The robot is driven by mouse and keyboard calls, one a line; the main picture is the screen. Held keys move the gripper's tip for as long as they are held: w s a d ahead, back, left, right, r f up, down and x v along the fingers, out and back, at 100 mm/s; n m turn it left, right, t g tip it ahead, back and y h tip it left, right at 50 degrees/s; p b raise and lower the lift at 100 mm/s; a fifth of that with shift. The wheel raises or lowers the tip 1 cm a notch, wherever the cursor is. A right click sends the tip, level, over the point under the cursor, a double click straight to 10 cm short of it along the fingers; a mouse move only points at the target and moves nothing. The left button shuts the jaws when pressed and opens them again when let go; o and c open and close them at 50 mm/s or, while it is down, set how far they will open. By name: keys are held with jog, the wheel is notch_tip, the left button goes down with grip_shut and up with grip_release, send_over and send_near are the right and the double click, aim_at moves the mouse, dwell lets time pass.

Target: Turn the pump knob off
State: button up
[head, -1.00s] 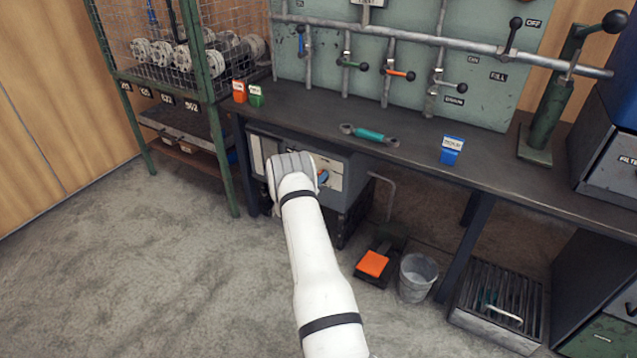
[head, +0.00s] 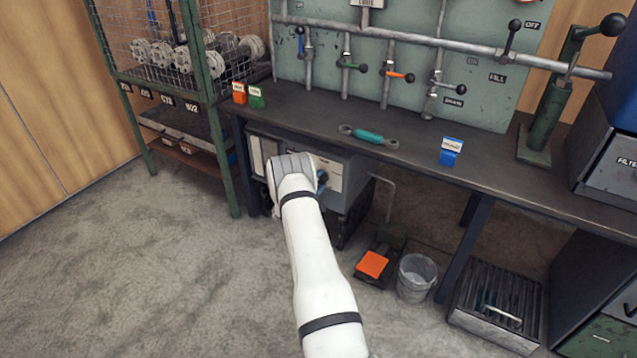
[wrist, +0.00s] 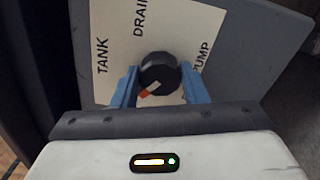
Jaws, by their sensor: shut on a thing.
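The pump knob (wrist: 158,73) is round and black, with an orange-and-white pointer mark on its lower-left edge in the wrist view. It sits on a pale label plate (wrist: 112,45) lettered TANK, DRAIN and PUMP; PUMP is partly covered by a finger. My gripper (wrist: 158,82) has one blue finger on each side of the knob and is shut on it. In the head view my wrist is at the front of the grey pump box (head: 345,175) under the bench and hides the knob.
The bench (head: 300,120) overhangs the pump box. An orange pedal (head: 372,264) and a bucket (head: 416,278) stand on the floor to the right. A wire-mesh rack (head: 215,130) stands at the left. The floor at left is clear.

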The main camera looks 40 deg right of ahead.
jog(key=shift+s+d+n, duration=0.2)
jog(key=shift+n, duration=0.3)
dwell(0.3)
jog(key=o, duration=1)
jog(key=shift+w+a, duration=0.1)
jog(key=shift+a, duration=0.1)
jog(key=p+v, duration=0.2)
jog(key=v, duration=0.5)
jog(key=shift+a+p, duration=0.35)
